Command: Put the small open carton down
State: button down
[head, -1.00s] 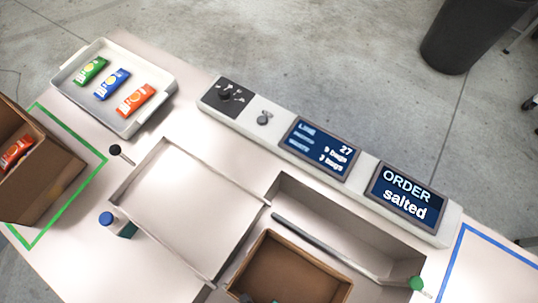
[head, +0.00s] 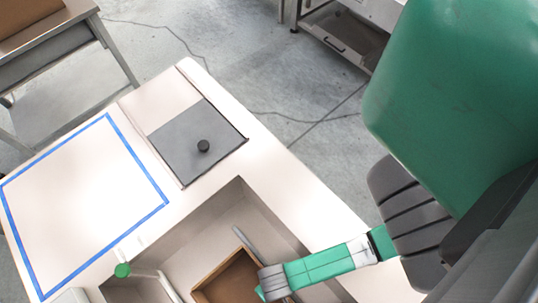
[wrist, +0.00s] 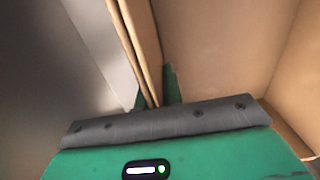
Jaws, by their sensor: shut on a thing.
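The small open carton (head: 232,272) is brown and shows at the bottom of the head view, within the sunken bay (head: 205,240) of the worktop. Only part of it is in frame, and I cannot tell whether its base touches the bay floor. My gripper (head: 263,289) reaches in from the right at its rim. In the wrist view my gripper (wrist: 156,92) is shut on one carton wall (wrist: 140,40), a green finger on each side. The carton's inside (wrist: 220,50) fills the right of that view and looks empty where visible.
A blue-outlined square (head: 85,205) on the worktop at left is clear. A dark plate with a black knob (head: 203,146) lies behind the bay. A green-tipped rod (head: 123,270) is at the bay's left. A bench with a brown box (head: 25,12) stands far left.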

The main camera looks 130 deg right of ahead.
jog(key=shift+f, duration=1.05)
jog(key=c, duration=1.5)
grip_release()
jog(key=shift+c, duration=0.2)
notch_tip(320, 180, up, 12)
jog(key=p, duration=0.4)
